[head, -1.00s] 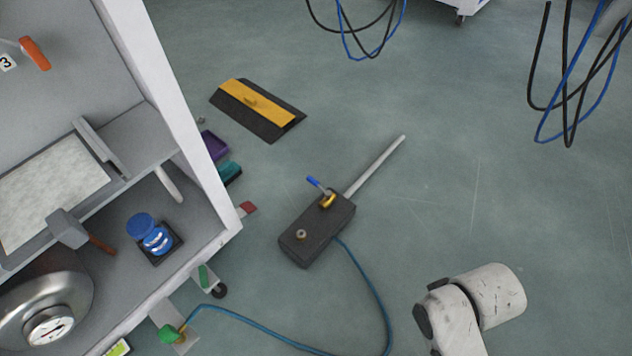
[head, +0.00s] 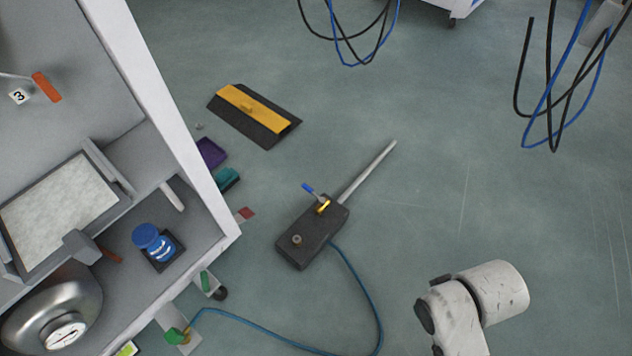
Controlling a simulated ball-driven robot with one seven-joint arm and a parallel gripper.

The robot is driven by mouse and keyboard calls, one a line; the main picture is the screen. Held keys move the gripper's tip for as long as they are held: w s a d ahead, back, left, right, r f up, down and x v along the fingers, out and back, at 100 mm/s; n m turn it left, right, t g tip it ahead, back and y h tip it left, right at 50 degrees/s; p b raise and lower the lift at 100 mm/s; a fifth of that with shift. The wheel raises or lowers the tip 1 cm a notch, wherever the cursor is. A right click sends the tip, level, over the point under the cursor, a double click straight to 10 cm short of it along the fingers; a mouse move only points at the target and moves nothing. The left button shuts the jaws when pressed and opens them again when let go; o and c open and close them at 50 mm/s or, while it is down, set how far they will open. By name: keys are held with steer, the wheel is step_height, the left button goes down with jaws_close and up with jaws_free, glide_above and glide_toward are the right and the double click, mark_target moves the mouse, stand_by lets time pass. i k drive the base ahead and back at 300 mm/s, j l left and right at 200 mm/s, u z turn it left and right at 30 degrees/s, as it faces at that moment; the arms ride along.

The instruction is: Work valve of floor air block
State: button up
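The floor air block (head: 312,232) is a dark box lying on the green-grey floor near the middle of the head view. Its valve (head: 323,206) is a brass body on the upper part of the box, with a blue lever (head: 309,189) pointing up and left. A round metal fitting (head: 297,240) sits on the lower part. A grey rod (head: 368,171) extends from the box to the upper right. A blue hose (head: 366,283) leaves its right side. My gripper is not in view; only a white link of my arm shows at the lower right, apart from the block.
A white shelf unit (head: 190,150) on a caster stands at the left. A black and yellow floor ramp (head: 254,115) lies above the block. The blue hose runs to a green fitting (head: 174,336). Cables hang at top and upper right. Floor right of the block is clear.

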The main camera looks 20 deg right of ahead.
mark_target(312, 192)
steer(key=i+l+z, duration=0.1)
steer(key=z, duration=0.25)
steer(key=i+z, duration=0.1)
steer(key=z, duration=0.2)
steer(key=i+z, duration=0.15)
steer(key=z, duration=0.2)
steer(key=i+z, duration=0.4)
steer(key=i, duration=1.05)
steer(key=i+j+u, duration=0.1)
steer(key=i+u, duration=0.65)
steer(key=i+l+u, duration=0.15)
steer(key=i+u, duration=0.5)
steer(key=i, duration=1.25)
steer(key=i+u, duration=0.1)
steer(key=u, duration=0.3)
steer(key=i+l+u, duration=0.1)
steer(key=u, duration=0.25)
steer(key=i+l+u, duration=0.1)
steer(key=u, duration=0.3)
steer(key=i+l+u, duration=0.1)
steer(key=u, duration=2.3)
